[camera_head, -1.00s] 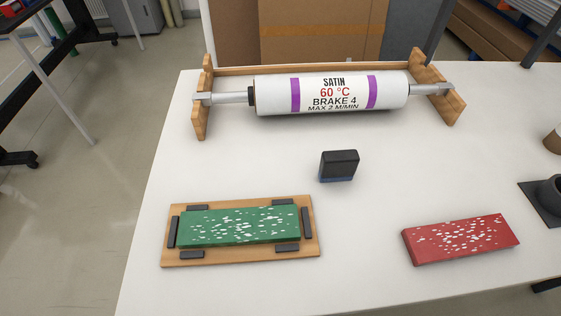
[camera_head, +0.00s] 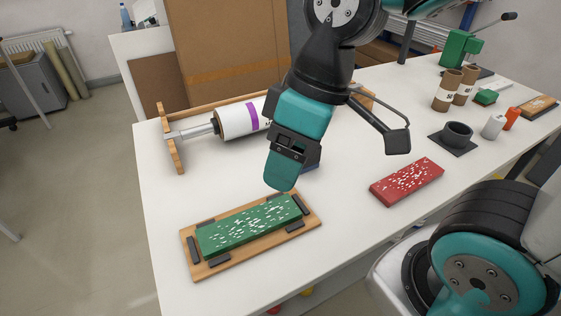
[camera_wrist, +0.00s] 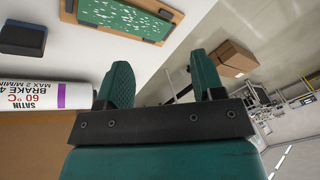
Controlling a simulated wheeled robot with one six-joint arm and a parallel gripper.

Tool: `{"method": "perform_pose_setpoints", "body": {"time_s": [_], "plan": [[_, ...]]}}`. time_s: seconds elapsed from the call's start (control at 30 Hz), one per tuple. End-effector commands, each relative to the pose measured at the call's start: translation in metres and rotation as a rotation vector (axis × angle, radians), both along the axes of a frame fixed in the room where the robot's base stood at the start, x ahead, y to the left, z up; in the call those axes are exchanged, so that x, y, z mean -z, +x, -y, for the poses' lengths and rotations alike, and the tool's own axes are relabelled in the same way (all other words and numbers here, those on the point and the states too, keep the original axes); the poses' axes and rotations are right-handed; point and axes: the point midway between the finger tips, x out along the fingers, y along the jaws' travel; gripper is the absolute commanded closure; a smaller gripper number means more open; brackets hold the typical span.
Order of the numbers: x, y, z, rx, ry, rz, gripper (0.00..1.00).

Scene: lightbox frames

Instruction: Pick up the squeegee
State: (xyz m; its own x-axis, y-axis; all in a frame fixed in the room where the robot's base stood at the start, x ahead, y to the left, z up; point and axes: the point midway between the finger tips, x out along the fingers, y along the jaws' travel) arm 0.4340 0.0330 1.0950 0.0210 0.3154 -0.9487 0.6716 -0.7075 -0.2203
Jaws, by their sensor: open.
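A small dark block with a blue lower edge, which looks like the squeegee (camera_head: 312,166), stands on the white table. In the head view my gripper (camera_head: 281,176) hides most of it. In the wrist view the block (camera_wrist: 22,39) shows whole at the upper left, apart from the fingers. My gripper points down in front of the block and above the table. In the wrist view its two teal fingers (camera_wrist: 160,78) are spread, with nothing between them.
A green speckled slab (camera_head: 250,226) lies on a wooden board (camera_head: 305,225) at front left. A red speckled slab (camera_head: 407,181) lies to the right. A white roller (camera_head: 240,121) sits in a wooden cradle behind. A dark cup holder (camera_head: 457,135) and bottles stand at right.

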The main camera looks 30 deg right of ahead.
Motion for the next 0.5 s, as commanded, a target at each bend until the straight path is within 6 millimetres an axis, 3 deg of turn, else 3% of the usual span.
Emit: {"method": "perform_pose_setpoints", "body": {"time_s": [0.1,0.3,0.5], "plan": [[-0.005,0.054,0.026,-0.155,-0.078,0.060,0.38],[0.008,0.137,0.090,-0.500,-0.220,0.120,0.38],[0.026,0.177,0.139,-0.748,-0.296,0.116,0.38]]}}
